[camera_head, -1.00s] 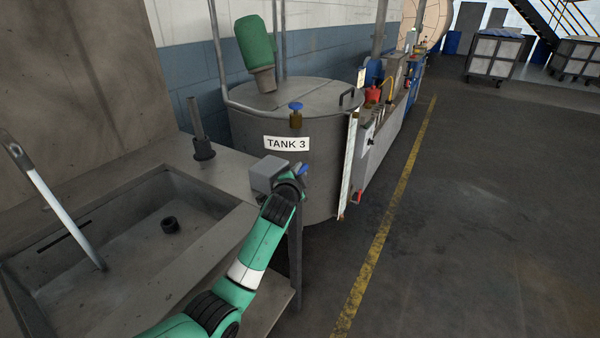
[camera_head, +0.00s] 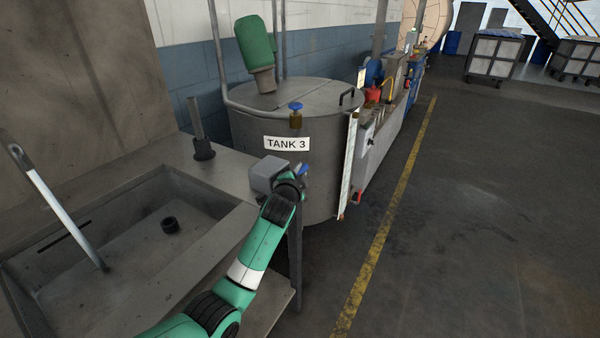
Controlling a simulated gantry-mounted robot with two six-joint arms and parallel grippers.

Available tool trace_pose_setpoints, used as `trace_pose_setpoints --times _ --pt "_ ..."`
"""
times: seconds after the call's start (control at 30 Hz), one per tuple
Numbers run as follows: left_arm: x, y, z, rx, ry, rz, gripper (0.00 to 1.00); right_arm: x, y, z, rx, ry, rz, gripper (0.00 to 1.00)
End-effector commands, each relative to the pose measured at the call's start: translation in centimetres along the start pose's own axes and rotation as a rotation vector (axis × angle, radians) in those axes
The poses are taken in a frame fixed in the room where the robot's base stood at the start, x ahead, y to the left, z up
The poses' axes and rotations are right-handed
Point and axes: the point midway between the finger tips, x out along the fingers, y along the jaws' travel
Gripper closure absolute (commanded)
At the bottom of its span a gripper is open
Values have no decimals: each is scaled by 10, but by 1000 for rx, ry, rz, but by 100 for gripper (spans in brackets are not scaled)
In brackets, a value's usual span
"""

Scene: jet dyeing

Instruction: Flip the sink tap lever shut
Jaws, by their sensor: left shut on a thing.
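The sink (camera_head: 215,225) is a worn grey basin set in the counter at the left. A pale, slanting rod or stream (camera_head: 60,205) comes down into it from a dark-ended top at the left edge; I cannot tell if it is water. I cannot make out a tap lever with certainty. My left gripper (camera_head: 268,172) shows as a grey block beyond the sink's right rim, in front of the tank. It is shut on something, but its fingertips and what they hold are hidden. A small blue part (camera_head: 303,169) shows right beside its wrist. My right gripper is not in view.
A dark post (camera_head: 199,138) stands on the counter behind the sink. A dark round piece (camera_head: 170,225) is in the basin. The tank labelled TANK 3 (camera_head: 320,185), with a blue-handled valve (camera_head: 296,112), stands close behind my left gripper. The floor (camera_head: 480,230) at right is clear.

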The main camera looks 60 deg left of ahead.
Motion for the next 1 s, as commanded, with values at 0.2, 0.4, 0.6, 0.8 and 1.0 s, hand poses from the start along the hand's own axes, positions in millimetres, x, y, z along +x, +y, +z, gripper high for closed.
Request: trace_pose_setpoints --times 0.2,0.4,0.6,0.8,1.0 --pt "0 0 0 -1 3 -4 100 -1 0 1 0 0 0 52" --pt "-3 -7 -4 -39 69 -94 100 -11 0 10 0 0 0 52" --pt "-3 -9 -6 -40 71 -97 100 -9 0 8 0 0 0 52" --pt "-3 -9 -6 -40 70 -96 62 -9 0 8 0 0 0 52" --pt "-4 -9 -6 -39 70 -95 62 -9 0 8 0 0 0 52"
